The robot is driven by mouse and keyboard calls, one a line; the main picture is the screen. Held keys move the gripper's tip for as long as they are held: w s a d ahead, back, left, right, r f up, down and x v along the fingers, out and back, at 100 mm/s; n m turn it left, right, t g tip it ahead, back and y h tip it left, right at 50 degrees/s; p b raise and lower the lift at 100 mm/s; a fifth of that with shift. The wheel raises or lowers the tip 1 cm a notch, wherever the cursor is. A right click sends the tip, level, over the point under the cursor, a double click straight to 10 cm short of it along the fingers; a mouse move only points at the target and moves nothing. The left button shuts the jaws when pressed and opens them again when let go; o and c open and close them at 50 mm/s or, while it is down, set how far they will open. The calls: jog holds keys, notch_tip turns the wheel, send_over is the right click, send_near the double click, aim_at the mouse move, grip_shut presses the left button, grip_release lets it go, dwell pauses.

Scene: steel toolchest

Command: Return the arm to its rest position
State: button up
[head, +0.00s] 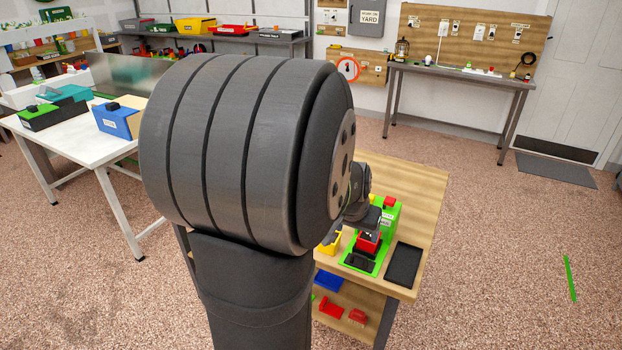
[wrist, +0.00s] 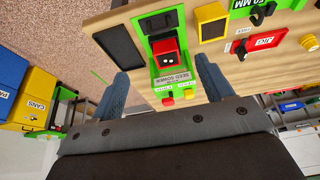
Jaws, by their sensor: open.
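My arm (head: 240,150) fills the middle of the head view and hides much of the workbench behind it. In the wrist view my gripper (wrist: 161,66) is open, its two blue-grey fingers apart with nothing held between them. Beyond the fingers is a green machine (wrist: 150,24) with a red block-like part (wrist: 167,54), a label, and a red and a yellow button. In the head view the green machine (head: 391,216) stands on the wooden workbench (head: 425,205), with my wrist close above it. The fingertips are hidden there.
A dark flat pad (head: 404,264) lies right of the machine, and a yellow bin (head: 329,243) sits left. Red and blue items lie on the lower shelf. A white table (head: 90,155) stands left, a pegboard bench (head: 465,75) behind. The floor at right is open, with a green stick (head: 570,279).

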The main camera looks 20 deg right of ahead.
aim_at(360, 255)
jog(key=x, duration=1.7)
jog(key=shift+f, duration=0.1)
jog(key=v, duration=1.7)
jog(key=x, duration=1.7)
jog(key=shift+w+d+f, duration=0.1)
jog(key=shift+f, duration=0.2)
jog(key=w+d, duration=0.5)
jog(key=shift+w+d+r, duration=0.15)
jog(key=shift+w+d, duration=0.15)
jog(key=shift+d, duration=0.05)
jog(key=v, duration=1.7)
jog(key=shift+r, duration=0.15)
